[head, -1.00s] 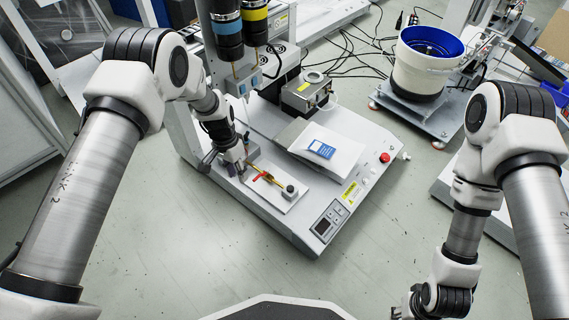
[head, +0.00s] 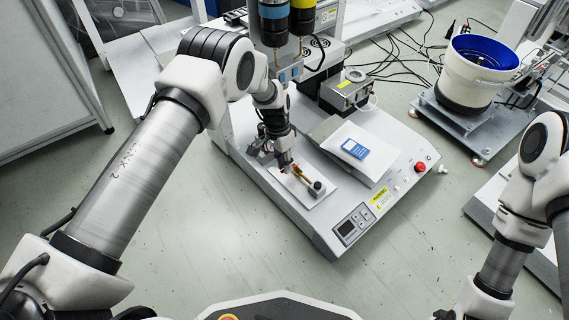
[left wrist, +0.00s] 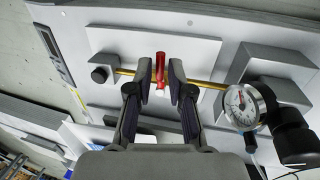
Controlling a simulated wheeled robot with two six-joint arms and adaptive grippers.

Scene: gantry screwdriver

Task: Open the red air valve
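The red air valve handle (left wrist: 160,68) sits on a thin brass pipe (left wrist: 205,83) mounted on a white plate. In the left wrist view it stands between the two fingers of my left gripper (left wrist: 160,77), which is open, with a small gap visible on each side. In the head view my left gripper (head: 287,164) is at the valve and hides most of the red handle. The brass pipe (head: 303,176) runs from there to a dark knob (head: 318,187). My right arm shows at the right of the head view, but its gripper is out of the picture.
A round pressure gauge (left wrist: 241,106) and black fitting stand right of the valve in the left wrist view. The screwdriver heads (head: 274,22) hang behind my left wrist. A blue-lined feeder bowl (head: 480,62) stands at the right. Floor in front is clear.

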